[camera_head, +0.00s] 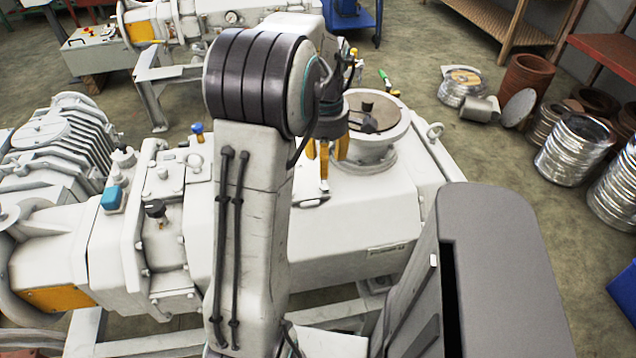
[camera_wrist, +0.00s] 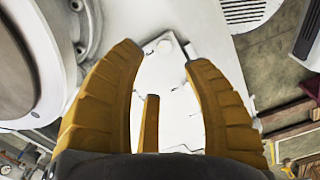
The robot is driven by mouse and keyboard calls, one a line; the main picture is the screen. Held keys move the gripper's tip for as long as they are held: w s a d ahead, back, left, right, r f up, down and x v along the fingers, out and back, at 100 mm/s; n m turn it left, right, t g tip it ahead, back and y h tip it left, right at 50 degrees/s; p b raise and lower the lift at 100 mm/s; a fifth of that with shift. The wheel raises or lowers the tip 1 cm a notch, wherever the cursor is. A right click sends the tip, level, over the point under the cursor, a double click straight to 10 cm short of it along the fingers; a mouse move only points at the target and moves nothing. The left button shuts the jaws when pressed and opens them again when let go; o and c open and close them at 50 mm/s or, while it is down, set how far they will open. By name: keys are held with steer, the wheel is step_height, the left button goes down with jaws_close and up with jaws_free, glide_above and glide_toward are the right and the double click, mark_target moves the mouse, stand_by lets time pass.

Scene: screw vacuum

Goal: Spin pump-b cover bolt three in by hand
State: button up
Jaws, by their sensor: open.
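The white pump (camera_head: 345,240) fills the middle of the head view, and its pale surface also shows in the wrist view (camera_wrist: 170,110). My gripper (camera_head: 328,165) has yellow fingers pointing down over the pump's top, beside the round flanged port (camera_head: 372,158). In the wrist view my gripper (camera_wrist: 163,60) is spread open, with the third finger low between the other two. No object shows held between the fingers. A small light plate (camera_wrist: 163,46) lies beyond the fingertips. I cannot make out which fastener is cover bolt three.
A second pump (camera_head: 205,20) stands at the back left. Metal ducts and cans (camera_head: 572,148) stand on the floor at the right, near a wooden shelf (camera_head: 500,28). A lifting eye (camera_head: 435,131) sticks up on the pump's right end. Open floor lies behind the pump.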

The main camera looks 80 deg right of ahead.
mark_target(324, 187)
steer(key=n, duration=0.5)
steer(key=shift+a+f+n, duration=0.1)
steer(key=shift+a+n, duration=0.15)
steer(key=shift+n, duration=0.15)
steer(key=shift+f, duration=3.6)
jaws_close()
